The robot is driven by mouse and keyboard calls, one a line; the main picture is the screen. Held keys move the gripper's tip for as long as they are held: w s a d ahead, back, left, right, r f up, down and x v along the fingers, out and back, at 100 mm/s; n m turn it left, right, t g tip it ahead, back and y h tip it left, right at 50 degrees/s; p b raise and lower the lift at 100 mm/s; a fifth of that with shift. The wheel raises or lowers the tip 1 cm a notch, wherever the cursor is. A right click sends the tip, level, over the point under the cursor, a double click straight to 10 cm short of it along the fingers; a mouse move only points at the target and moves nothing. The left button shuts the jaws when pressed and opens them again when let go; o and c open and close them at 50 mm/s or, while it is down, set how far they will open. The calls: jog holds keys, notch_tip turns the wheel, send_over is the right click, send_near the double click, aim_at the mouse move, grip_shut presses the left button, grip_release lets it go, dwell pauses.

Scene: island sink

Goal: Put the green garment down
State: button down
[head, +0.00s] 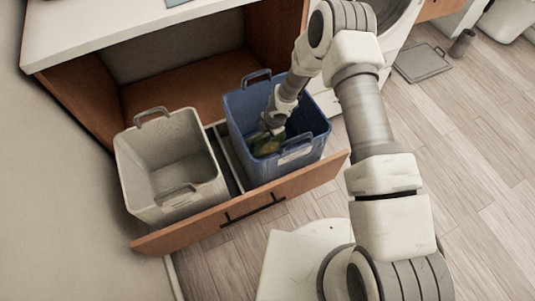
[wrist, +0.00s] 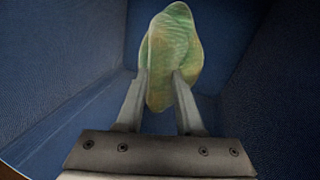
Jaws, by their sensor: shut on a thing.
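The green garment (wrist: 172,50) is a small crumpled piece, green with some yellow-brown, in the wrist view. My gripper (wrist: 160,82) is shut on it, with a finger on each side. In the head view the garment (head: 266,146) shows low inside the blue bin (head: 283,174), partly hidden by the bin's front wall. My gripper (head: 272,124) reaches down into that bin from above. I cannot tell whether the garment touches the bin's bottom. The bin's blue walls (wrist: 60,60) surround the garment in the wrist view.
A white-grey bin (head: 135,160), which looks empty, stands left of the blue bin in the same pulled-out wooden drawer (head: 235,208). A white countertop (head: 100,35) overhangs behind. A grey flat object (head: 423,62) lies on the wood floor at the right. The floor (head: 480,170) there is clear.

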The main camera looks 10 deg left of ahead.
aim_at(267, 148)
jog(key=shift+f+b, duration=3.8)
jog(key=shift+f, duration=1.2)
jog(key=shift+f, duration=0.2)
jog(key=c, duration=0.5)
grip_release()
jog(key=shift+c, duration=0.2)
jog(key=shift+r, duration=0.1)
